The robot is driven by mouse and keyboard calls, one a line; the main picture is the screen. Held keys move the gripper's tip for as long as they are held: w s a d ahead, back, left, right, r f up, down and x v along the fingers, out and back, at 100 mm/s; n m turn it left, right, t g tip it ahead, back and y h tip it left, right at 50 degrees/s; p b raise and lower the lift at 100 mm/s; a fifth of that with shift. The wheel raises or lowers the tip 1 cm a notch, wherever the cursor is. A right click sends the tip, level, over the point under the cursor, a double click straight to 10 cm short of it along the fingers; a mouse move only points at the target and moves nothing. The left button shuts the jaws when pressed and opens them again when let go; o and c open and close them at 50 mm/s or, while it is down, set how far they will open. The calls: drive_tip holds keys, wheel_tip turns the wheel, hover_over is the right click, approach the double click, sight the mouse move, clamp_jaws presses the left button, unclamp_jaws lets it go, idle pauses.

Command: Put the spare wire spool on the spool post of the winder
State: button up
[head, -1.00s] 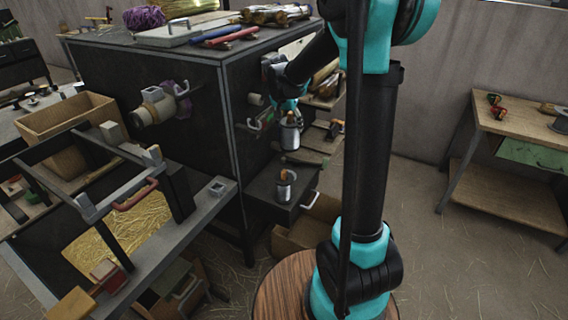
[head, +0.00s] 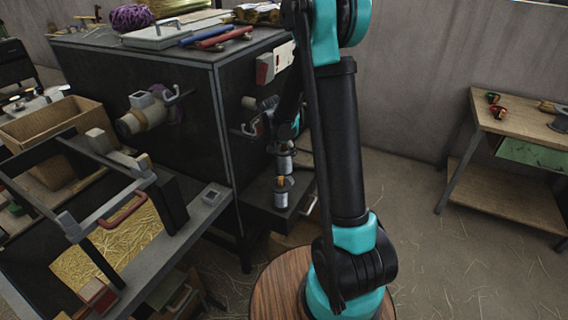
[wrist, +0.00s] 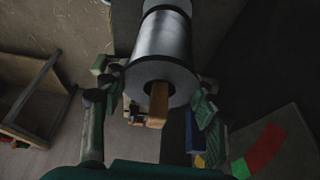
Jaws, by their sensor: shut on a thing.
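My gripper (head: 286,143) is shut on a silver wire spool (head: 284,161) with a brown wooden peg at its end. In the wrist view this spool (wrist: 160,48) fills the upper middle, between the green fingers, with the wooden peg (wrist: 158,105) pointing towards the camera. I cannot make out an empty spool post.
The large dark cabinet (head: 150,75) stands left of my arm, with a red-fronted box (head: 265,69) and a hook (head: 247,130) on its right side. A bench with straw (head: 108,245) is at lower left. Open floor (head: 450,250) lies to the right.

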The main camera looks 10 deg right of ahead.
sight(284, 162)
drive_tip(key=shift+f, duration=2.9)
drive_tip(key=shift+f, duration=0.1)
drive_tip(key=o, duration=1.8)
drive_tip(key=shift+c, duration=0.2)
